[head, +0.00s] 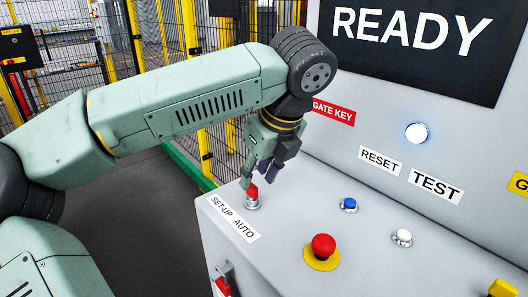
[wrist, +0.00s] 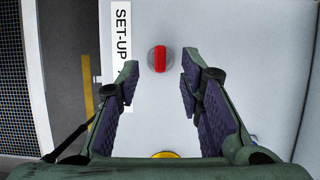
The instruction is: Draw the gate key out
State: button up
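A red GATE KEY label (head: 333,112) is on the upright panel, partly behind my arm. No key is clearly visible beside it, and my wrist may hide one. A red-handled switch (head: 252,191) in a round metal collar stands on the sloping console by the SET-UP / AUTO label (head: 232,218). I cannot tell whether its handle is the gate key. My gripper (head: 259,174) is open and empty just above it. In the wrist view, the red handle (wrist: 160,58) lies between and beyond the fingertips (wrist: 160,72), with a gap on each side.
The console carries a red mushroom button (head: 323,245) on a yellow base, a blue button (head: 348,205) and a white button (head: 402,237). A READY screen (head: 415,35) and a lit white lamp (head: 416,133) are on the upright panel. Yellow-posted mesh fencing (head: 205,85) stands behind.

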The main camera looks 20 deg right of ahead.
aim_at(253, 186)
jog(key=shift+p+x, duration=0.3)
jog(key=shift+x, duration=1.7)
grip_shut()
